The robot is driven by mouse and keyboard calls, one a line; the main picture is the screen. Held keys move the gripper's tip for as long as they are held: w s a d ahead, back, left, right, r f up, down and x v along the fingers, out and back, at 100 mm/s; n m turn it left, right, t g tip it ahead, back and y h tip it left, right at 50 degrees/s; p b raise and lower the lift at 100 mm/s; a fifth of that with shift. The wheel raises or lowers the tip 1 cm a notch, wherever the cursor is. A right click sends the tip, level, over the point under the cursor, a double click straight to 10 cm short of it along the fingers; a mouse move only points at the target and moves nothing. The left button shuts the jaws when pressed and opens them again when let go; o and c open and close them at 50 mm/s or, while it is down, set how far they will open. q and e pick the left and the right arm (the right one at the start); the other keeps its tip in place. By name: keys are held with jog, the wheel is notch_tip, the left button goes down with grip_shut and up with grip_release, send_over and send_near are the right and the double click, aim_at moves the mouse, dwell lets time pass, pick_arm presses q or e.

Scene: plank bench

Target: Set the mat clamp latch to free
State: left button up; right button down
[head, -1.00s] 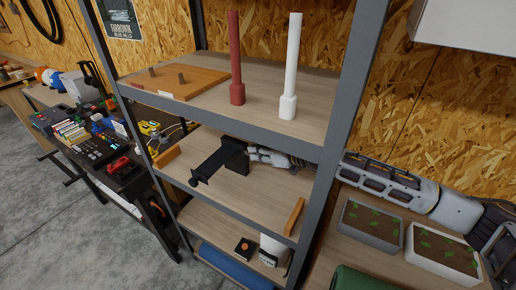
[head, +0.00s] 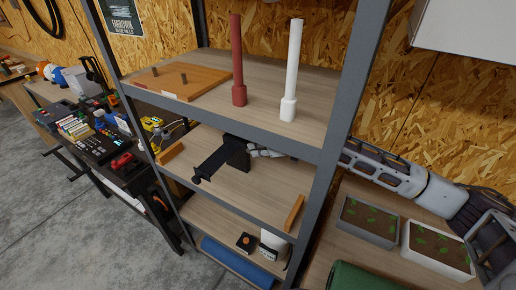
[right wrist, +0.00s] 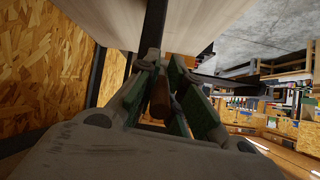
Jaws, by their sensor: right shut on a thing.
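A black fixture (head: 222,158) stands on the middle shelf of the rack in the head view. It has a block at the back and a long arm toward the front left, ending in a short crosspiece. I cannot tell for sure that it is the mat clamp. My right gripper (head: 262,152) reaches in from the right, beside and behind the block, partly hidden by the shelf above. In the right wrist view my right gripper (right wrist: 172,100) is shut on a brown handle (right wrist: 161,97) between its green pads. The latch's setting cannot be read. My left gripper is not in view.
The rack's grey front post (head: 335,140) stands in front of my right arm. Red and white upright pieces (head: 238,65) stand on the top shelf. A blue roll (head: 235,262) lies below. Planter boxes (head: 370,222) stand at the right.

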jog(key=shift+r, duration=0.1)
jog(key=c, duration=1.6)
grip_release()
jog(key=shift+o, duration=0.2)
jog(key=shift+w+d+r, duration=0.1)
jog(key=shift+d+r, duration=0.05)
jog(key=shift+r, duration=0.05)
